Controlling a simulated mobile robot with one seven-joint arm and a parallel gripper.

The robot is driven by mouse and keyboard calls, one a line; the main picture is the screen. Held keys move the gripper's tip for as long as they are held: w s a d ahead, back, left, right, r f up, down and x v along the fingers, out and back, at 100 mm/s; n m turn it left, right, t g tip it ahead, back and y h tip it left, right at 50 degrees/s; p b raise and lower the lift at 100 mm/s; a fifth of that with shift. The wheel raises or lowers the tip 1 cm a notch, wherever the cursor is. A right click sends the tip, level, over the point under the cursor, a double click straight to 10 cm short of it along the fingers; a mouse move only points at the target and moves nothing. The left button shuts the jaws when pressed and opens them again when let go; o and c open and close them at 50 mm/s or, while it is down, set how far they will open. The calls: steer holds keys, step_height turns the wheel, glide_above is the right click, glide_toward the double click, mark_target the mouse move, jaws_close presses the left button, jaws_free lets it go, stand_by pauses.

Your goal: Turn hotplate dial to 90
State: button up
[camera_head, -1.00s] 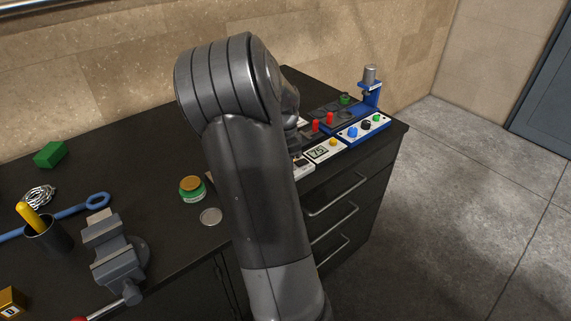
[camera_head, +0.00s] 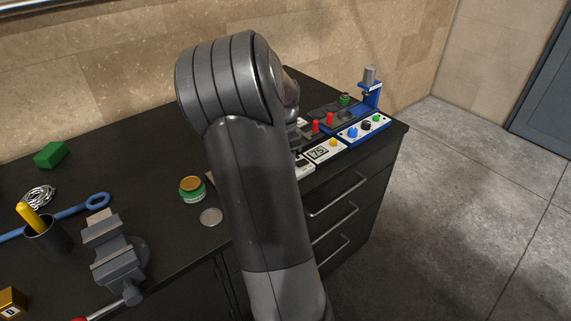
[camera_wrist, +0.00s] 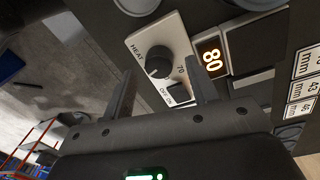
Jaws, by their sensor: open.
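The hotplate dial (camera_wrist: 158,62) is a round black knob on a white panel (camera_wrist: 140,42) marked HEAT, seen in the wrist view. A 70 mark is printed beside it. An orange lit display (camera_wrist: 211,59) next to the panel reads 80. A switch (camera_wrist: 177,94) marked OFF and ON sits by the dial on the gripper's side. My gripper (camera_wrist: 160,80) is open, its two fingers spread to either side of the dial with nothing held. I cannot tell whether a finger touches the panel. In the head view my arm hides the dial and gripper.
A white device with a green display reading 75 (camera_head: 318,154) and a blue control box (camera_head: 364,131) stand at the bench's right end. Red-topped parts (camera_head: 316,127) are behind them. A vise (camera_head: 117,260) and a green jar (camera_head: 192,190) stand left of my arm.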

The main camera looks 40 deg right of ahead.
step_height(320, 180, up, 9)
steer(key=shift+w, duration=0.25)
steer(key=shift+m, duration=0.6)
steer(key=f, duration=1)
steer(key=shift+s+f, duration=0.35)
steer(key=shift+f, duration=0.05)
steer(key=shift+c, duration=0.5)
